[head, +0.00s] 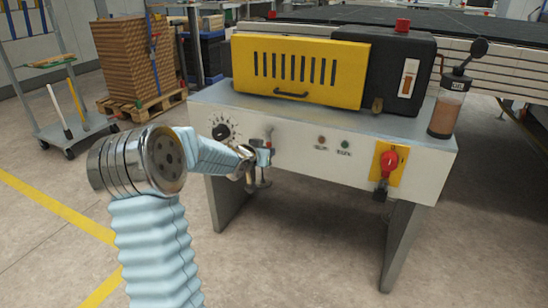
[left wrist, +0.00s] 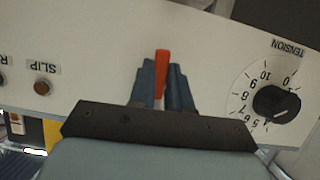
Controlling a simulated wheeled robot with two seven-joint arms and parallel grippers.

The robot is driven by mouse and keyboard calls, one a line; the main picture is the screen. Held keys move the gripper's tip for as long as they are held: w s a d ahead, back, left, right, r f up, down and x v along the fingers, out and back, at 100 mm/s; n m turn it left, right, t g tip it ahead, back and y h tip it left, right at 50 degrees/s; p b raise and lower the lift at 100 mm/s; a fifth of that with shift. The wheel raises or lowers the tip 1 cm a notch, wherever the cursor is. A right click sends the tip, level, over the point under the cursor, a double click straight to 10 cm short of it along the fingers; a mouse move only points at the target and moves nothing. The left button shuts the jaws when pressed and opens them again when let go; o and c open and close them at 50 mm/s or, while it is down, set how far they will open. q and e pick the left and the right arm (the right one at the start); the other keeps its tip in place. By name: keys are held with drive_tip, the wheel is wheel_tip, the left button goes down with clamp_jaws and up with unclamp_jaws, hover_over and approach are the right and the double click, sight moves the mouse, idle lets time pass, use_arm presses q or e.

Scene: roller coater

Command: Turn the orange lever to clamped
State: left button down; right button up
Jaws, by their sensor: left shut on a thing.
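The orange lever (left wrist: 162,68) stands between the two blue-grey fingers of my left gripper (left wrist: 162,85) in the left wrist view. The gripper is shut on it, and the lever's orange end shows above the fingertips. The lever's lower part is hidden by the fingers and the dark gripper body. In the head view my left gripper (head: 264,155) is at the front panel of the roller coater (head: 320,160), right of the tension dial. The lever is mostly hidden there. I cannot read any clamp marking. My right gripper is not in view.
The tension dial (left wrist: 277,103) is close beside the gripper, and the slip lamp (left wrist: 42,87) is on the other side. A red switch on a yellow plate (head: 377,173) is at the panel's right. A bottle (head: 447,110) stands on the right end. Floor in front is free.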

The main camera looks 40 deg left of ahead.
use_arm(q)
drive_tip(key=shift+a, duration=0.1)
idle(0.6)
drive_tip(key=c, duration=1.1)
unclamp_jaws()
drive_tip(key=shift+o, duration=0.2)
drive_tip(key=shift+s, duration=0.1)
drive_tip(key=p+v, duration=0.2)
drive_tip(key=v, duration=1.1)
drive_tip(key=shift+s+d+r+p, duration=0.2)
drive_tip(key=shift+d+p, duration=0.05)
drive_tip(key=shift+p, duration=0.05)
